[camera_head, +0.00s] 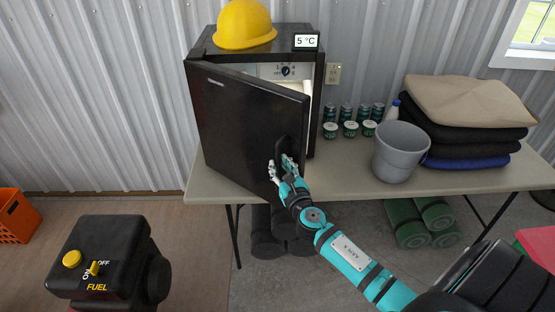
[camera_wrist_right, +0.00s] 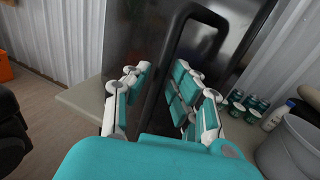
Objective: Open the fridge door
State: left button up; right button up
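The small black fridge (camera_head: 318,95) stands on the table. Its door (camera_head: 240,125) is partly open, swung out toward me with its hinge side at the left. A pale interior and a dial show through the gap. The door has a dark vertical handle (camera_wrist_right: 172,50) near its free edge. My right gripper (camera_head: 281,168) is at the lower part of this handle. In the right wrist view my right gripper (camera_wrist_right: 160,95) has its fingers apart, one on each side of the handle, with no firm grip visible. My left gripper is not in view.
A yellow hard hat (camera_head: 245,24) sits on the fridge. Right of it on the table (camera_head: 335,185) are several cans (camera_head: 350,130), a grey bucket (camera_head: 400,150) and folded cloths (camera_head: 468,100). A black fuel unit (camera_head: 110,260) stands at the lower left, beside open floor.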

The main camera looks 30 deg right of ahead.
jog(key=shift+x, duration=0.95)
jog(key=shift+w, duration=0.15)
jog(key=c, duration=0.4)
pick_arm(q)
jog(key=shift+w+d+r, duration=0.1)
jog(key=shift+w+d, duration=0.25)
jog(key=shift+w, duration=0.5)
pick_arm(e)
grip_shut()
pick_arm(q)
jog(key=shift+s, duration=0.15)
